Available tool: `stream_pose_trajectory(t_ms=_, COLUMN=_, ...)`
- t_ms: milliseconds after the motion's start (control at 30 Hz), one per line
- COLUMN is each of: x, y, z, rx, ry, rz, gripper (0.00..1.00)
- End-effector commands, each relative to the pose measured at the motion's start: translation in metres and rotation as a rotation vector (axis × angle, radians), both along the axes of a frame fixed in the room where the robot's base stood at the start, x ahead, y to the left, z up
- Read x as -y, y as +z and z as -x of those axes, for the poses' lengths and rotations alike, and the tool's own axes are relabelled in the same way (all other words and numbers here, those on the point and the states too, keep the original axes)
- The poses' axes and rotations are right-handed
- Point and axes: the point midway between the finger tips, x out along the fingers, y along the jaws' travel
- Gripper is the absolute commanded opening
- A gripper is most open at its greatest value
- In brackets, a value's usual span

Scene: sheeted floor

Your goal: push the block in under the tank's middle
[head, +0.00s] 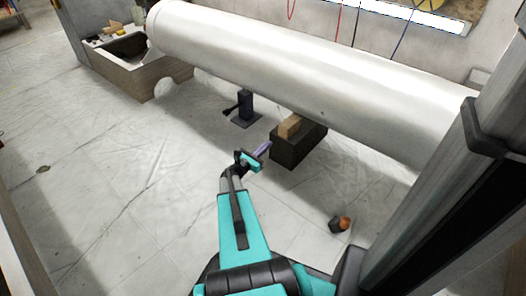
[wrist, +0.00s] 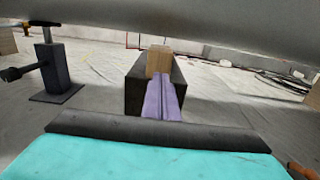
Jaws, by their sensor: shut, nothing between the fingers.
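The tan wooden block (head: 289,126) lies on top of a dark box (head: 297,148), at the near side of the long white tank (head: 310,72). In the wrist view the block (wrist: 159,58) is straight ahead on the dark box (wrist: 135,88), with the tank (wrist: 220,38) across the top. My gripper (head: 266,146) is shut and empty, its purple fingers pointing at the block. In the wrist view the fingers (wrist: 162,92) overlap the block's lower near face; I cannot tell if they touch it. The block's far end is hidden.
A dark jack-like stand (head: 245,106) is on the floor left of the box; it also shows in the wrist view (wrist: 54,75). A wood-sided trough (head: 124,72) is at the back left. A small orange-and-dark object (head: 340,224) lies at the right. The left floor is clear.

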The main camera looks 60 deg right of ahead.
Motion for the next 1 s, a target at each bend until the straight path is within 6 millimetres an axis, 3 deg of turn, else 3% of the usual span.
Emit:
stream_pose_trajectory(t_ms=600, x=0.082, y=-0.003, z=0.021, rx=0.001, ry=-0.001, rz=0.0, gripper=0.0)
stream_pose_trajectory(t_ms=1000, x=0.094, y=0.0, z=0.025, rx=0.0, ry=-0.001, rz=-0.001, gripper=0.0)
